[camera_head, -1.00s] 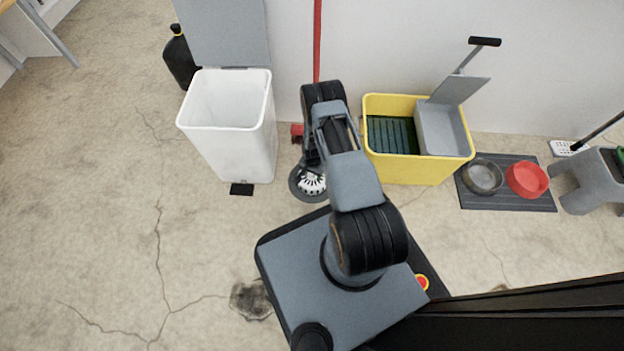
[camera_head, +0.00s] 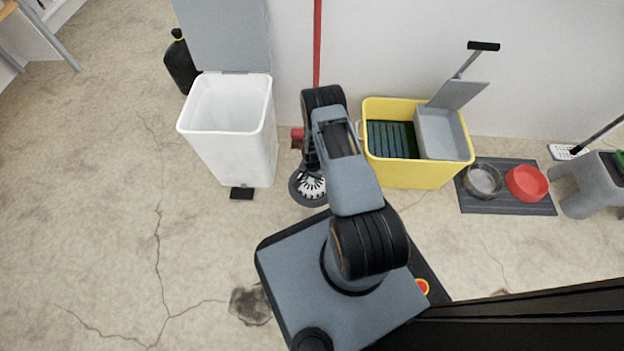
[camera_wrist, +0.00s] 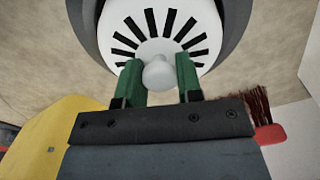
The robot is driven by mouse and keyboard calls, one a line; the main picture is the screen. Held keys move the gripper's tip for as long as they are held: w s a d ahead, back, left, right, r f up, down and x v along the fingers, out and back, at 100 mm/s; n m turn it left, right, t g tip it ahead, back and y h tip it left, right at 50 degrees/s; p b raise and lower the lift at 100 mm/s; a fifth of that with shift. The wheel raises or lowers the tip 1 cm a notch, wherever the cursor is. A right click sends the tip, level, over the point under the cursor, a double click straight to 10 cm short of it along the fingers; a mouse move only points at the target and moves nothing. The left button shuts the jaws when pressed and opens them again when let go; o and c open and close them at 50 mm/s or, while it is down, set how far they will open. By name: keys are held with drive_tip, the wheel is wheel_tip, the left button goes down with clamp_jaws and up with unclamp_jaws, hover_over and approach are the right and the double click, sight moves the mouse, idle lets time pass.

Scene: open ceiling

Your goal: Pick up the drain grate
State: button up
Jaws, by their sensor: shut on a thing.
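The drain grate (camera_head: 311,188) is a white round disc with dark radial slots, set within a dark round ring (camera_head: 297,190) on the floor below my arm. In the wrist view the grate (camera_wrist: 165,47) fills the top middle, with a pale round knob at its centre. The green fingers of my gripper (camera_wrist: 160,76) stand on both sides of the knob and are shut on it. The grate looks level within the dark ring; I cannot tell whether it is raised. In the head view my arm hides part of the grate and the fingers.
A white open bin (camera_head: 228,135) stands left of the grate. A yellow mop bucket (camera_head: 415,174) stands to the right, near a red-handled broom (camera_head: 317,45). Pet bowls, including a red one (camera_head: 527,183), sit on a dark mat (camera_head: 509,207). Floor at left is clear.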

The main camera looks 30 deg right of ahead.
drive_tip(key=shift+r, duration=0.45)
wheel_tip(320, 180, up, 2)
drive_tip(key=shift+r+p, duration=0.2)
drive_tip(key=shift+p, duration=0.7)
drive_tip(key=s+d+r+p, duration=0.2)
drive_tip(key=s+r+p, duration=0.2)
drive_tip(key=r, duration=0.2)
drive_tip(key=shift+s+d+r, duration=0.25)
drive_tip(key=shift+d+r, duration=0.05)
drive_tip(key=shift+d, duration=0.05)
drive_tip(key=s+d+r+p, duration=0.1)
drive_tip(key=s, duration=0.1)
drive_tip(key=s+d+r+p, duration=0.1)
drive_tip(key=s+d, duration=0.1)
drive_tip(key=s, duration=0.1)
drive_tip(key=s+d+r+p, duration=0.1)
drive_tip(key=s, duration=0.1)
drive_tip(key=shift+s+d, duration=0.2)
drive_tip(key=shift+s, duration=0.1)
